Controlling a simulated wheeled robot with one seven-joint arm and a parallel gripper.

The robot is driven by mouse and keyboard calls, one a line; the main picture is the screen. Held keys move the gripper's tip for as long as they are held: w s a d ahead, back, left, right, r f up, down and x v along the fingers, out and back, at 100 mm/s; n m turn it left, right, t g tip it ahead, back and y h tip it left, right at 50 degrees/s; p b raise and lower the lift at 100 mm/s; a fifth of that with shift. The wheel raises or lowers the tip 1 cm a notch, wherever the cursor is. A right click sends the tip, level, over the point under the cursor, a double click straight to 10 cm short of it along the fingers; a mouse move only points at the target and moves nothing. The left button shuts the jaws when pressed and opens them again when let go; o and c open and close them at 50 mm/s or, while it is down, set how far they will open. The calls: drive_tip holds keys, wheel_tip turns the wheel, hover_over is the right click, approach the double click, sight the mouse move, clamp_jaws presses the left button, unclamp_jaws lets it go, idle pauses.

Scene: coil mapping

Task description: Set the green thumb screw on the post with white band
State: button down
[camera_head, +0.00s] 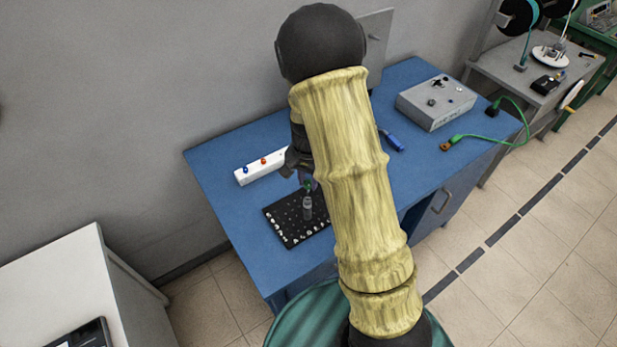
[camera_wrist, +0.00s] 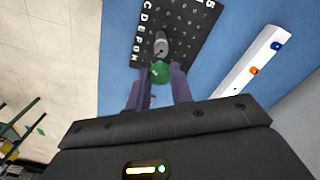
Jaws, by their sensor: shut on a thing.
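The green thumb screw (camera_wrist: 160,72) is between the two fingertips of my gripper (camera_wrist: 158,78), which is shut on it. In the head view, a bit of green (camera_head: 308,186) shows at the tip of my gripper (camera_head: 304,180), partly hidden by my arm. A grey post (camera_wrist: 161,42) stands on the black lettered board (camera_wrist: 184,30), just beyond the screw in the wrist view. In the head view the post (camera_head: 307,208) stands upright on the board (camera_head: 283,226), just below the green. I cannot tell whether screw and post touch. A white band on the post is not clear.
A white strip (camera_head: 262,171) holding a blue and an orange-red screw lies beside the board on the blue table (camera_head: 222,170). A grey box (camera_head: 435,103), a blue-handled item (camera_head: 394,143) and a green cable (camera_head: 480,138) lie to the right. Blue tabletop left of the board is clear.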

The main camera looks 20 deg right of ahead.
drive_tip(key=shift+a+f+b, duration=0.15)
drive_tip(key=shift+f+b, duration=0.2)
drive_tip(key=shift+f, duration=0.45)
drive_tip(key=shift+w+r, duration=0.15)
drive_tip(key=shift+s, duration=0.3)
drive_tip(key=shift+w+p, duration=0.25)
drive_tip(key=shift+p, duration=0.05)
drive_tip(key=shift+f+b, duration=0.8)
drive_tip(key=shift+f, duration=0.3)
drive_tip(key=shift+s+f, duration=0.1)
drive_tip(key=shift+f, duration=0.3)
idle(0.9)
